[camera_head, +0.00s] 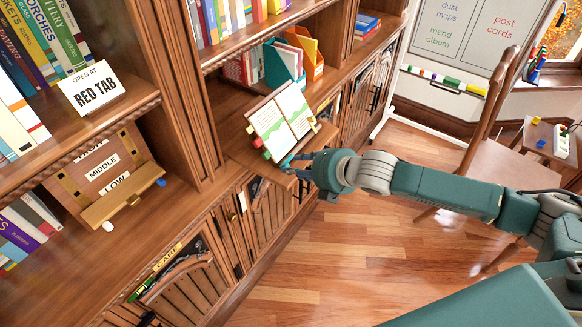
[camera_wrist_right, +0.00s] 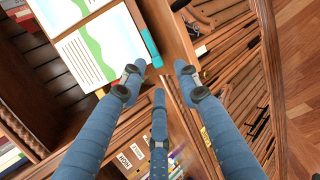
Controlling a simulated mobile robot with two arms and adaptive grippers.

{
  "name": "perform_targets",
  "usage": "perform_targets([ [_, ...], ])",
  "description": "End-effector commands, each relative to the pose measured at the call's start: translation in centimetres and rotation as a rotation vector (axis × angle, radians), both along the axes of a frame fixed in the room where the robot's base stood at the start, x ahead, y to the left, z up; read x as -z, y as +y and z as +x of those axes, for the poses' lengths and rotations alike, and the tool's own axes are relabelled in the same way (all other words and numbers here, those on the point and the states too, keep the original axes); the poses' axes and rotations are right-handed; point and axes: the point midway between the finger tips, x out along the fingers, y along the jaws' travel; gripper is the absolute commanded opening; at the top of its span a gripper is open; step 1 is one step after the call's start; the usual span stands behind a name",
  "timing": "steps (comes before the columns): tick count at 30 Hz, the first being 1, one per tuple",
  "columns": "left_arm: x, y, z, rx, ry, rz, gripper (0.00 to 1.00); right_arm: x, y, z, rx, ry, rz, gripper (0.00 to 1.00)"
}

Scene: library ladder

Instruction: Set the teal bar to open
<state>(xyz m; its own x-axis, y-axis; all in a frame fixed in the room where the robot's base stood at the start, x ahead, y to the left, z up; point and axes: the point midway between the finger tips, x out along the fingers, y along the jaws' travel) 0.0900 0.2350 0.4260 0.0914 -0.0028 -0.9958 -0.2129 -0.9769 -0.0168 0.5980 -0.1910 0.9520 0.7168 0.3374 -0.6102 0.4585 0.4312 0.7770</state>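The teal bar (camera_wrist_right: 151,47) lies along the edge of the open book (camera_wrist_right: 97,45) in the right wrist view. In the head view the bar (camera_head: 288,159) shows small at the book's lower edge, just by my right fingertips. The book (camera_head: 283,120) rests tilted on a wooden stand on the shelf ledge, with small coloured tabs at its edges. My right gripper (camera_head: 301,165) has its fingers spread; the wrist view shows the fingertips (camera_wrist_right: 158,75) apart, with the bar just beyond them and nothing clearly held. My left gripper is out of view.
A sign (camera_head: 94,88) reads "OPEN AT RED TAB". A wooden panel (camera_head: 105,165) labelled "MIDDLE" and "LOW" stands at left. Carved cabinet doors (camera_head: 255,218) lie below the ledge. A chair (camera_head: 490,150) stands at right; the floor (camera_head: 300,262) before the cabinets is clear.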

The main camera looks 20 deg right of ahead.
Motion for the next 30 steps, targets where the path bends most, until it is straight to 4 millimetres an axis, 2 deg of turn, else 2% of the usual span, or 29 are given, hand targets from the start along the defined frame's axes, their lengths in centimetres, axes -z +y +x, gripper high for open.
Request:
perform_targets([
  [3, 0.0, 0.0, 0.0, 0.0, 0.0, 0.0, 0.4, -0.9, -0.6, -1.2, 0.0, 0.002, -0.001, 0.32],
  [9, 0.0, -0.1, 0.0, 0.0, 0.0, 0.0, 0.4, -1.7, -1.0, -2.2, 0.0, 0.002, 0.0, 0.32],
  [24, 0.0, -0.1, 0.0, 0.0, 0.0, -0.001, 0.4, -1.8, -1.0, -2.2, 0.0, 0.002, 0.002, 0.32],
  [27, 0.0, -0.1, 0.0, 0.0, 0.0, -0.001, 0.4, -1.3, 0.0, -2.8, 0.007, 0.019, 0.023, 0.32],
  [30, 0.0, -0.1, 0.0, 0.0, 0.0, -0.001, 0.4, -0.2, 2.8, -4.5, 0.045, 0.074, 0.101, 0.32],
])
